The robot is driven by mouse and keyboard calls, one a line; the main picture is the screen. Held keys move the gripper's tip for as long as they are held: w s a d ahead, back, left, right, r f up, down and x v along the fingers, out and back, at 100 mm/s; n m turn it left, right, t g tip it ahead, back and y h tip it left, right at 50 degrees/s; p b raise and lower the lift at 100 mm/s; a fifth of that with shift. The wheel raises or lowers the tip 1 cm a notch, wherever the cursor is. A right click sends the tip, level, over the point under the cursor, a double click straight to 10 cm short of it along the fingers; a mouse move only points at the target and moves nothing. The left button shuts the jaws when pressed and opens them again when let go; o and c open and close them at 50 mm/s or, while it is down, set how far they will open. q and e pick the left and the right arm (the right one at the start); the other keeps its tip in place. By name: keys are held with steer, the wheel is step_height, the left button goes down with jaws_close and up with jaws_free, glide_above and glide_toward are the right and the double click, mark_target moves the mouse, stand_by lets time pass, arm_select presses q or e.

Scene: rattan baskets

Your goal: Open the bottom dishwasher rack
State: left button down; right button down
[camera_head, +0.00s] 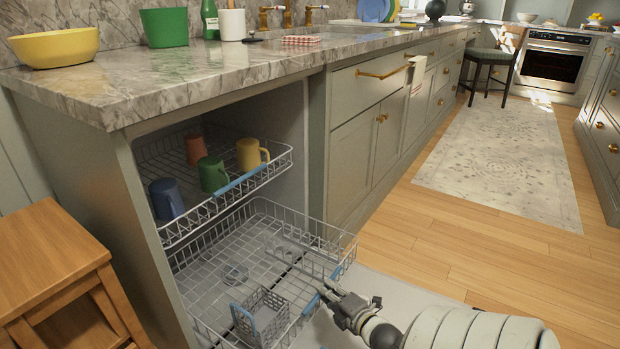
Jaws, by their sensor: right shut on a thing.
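The bottom dishwasher rack (262,208) is a grey wire basket that extends partly out of the cabinet over the lowered door (385,279). A blue handle strip (310,306) lies along its front rim. My right gripper (324,290) comes in from the lower right and is shut on the front rim of the bottom rack, at the blue handle. The gripper hides part of the handle. A small grey cutlery basket (262,317) sits in the rack's near front corner. My left gripper is not in view.
The top rack (205,215) above holds several mugs, among them a yellow mug (250,154) and a blue mug (166,198). A wooden stool (50,262) stands at the left. A marble counter (200,81) overhangs the dishwasher. Wooden floor (440,250) lies clear to the right.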

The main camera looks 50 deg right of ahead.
steer(key=shift+s+d+f+p, duration=0.1)
steer(key=shift+s+p, duration=0.4)
steer(key=shift+s, duration=0.95)
steer(key=shift+s+d+p, duration=0.1)
steer(key=shift+s+p, duration=0.35)
steer(key=shift+s, duration=1)
steer(key=c, duration=1.5)
jaws_free()
steer(key=v, duration=1.2)
steer(key=shift+w+a, duration=0.1)
